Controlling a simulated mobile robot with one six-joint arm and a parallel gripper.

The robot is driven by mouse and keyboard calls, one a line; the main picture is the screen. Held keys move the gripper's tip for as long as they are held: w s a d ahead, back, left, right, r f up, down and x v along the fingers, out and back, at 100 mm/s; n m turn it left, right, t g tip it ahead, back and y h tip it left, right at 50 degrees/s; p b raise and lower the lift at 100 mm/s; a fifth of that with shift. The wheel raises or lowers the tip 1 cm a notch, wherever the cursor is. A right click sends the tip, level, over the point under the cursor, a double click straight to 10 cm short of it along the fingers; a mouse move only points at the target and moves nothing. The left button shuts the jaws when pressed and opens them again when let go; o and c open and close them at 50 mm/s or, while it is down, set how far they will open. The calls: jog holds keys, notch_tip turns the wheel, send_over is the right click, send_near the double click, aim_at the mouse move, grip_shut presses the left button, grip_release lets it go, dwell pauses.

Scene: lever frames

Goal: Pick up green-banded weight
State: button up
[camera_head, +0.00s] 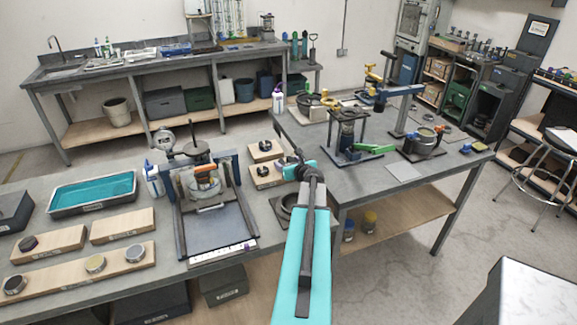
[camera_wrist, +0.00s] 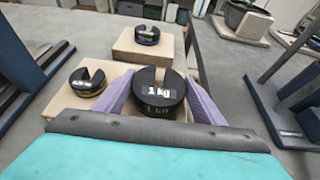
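A dark slotted weight marked "1 kg" (camera_wrist: 158,92) sits at the near right of a wooden block (camera_wrist: 62,101). My gripper (camera_wrist: 160,76) has its two purple fingers on either side of this weight, close against it; I cannot tell whether they touch or grip it. A blue-banded weight (camera_wrist: 147,34) sits on a separate block behind. In the head view, my gripper (camera_head: 301,172) is over the bench by these blocks and hides part of them.
A dark-framed stand (camera_head: 205,190) is left of the blocks. A teal tray (camera_head: 93,193) and more weights on boards (camera_head: 95,264) lie farther left. Another table (camera_head: 405,170) with a tripod stand (camera_head: 347,137) and a pot is to the right.

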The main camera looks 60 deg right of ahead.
aim_at(288, 157)
jog(key=c, duration=1.3)
jog(key=shift+o, duration=0.2)
jog(key=shift+r, duration=0.15)
jog(key=shift+r+b, duration=0.4)
jog(key=shift+r, duration=0.95)
jog(key=s+a+b, duration=0.1)
jog(key=s+a, duration=0.1)
jog(key=s, duration=0.2)
jog(key=s+a+r+b, duration=0.1)
jog(key=s+a, duration=0.1)
jog(key=s, duration=0.2)
jog(key=s+a+b, duration=0.2)
jog(key=s, duration=0.2)
jog(key=shift+a+r, duration=0.15)
jog(key=shift+r, duration=0.25)
jog(key=shift+r+p, duration=0.2)
jog(key=shift+p, duration=0.7)
jog(key=shift+s+a+r+p, duration=0.1)
jog(key=shift+s+p, duration=0.2)
jog(key=shift+p, duration=0.75)
jog(key=shift+s+a+p, duration=0.1)
jog(key=shift+s+p, duration=0.05)
jog(key=shift+p, duration=0.55)
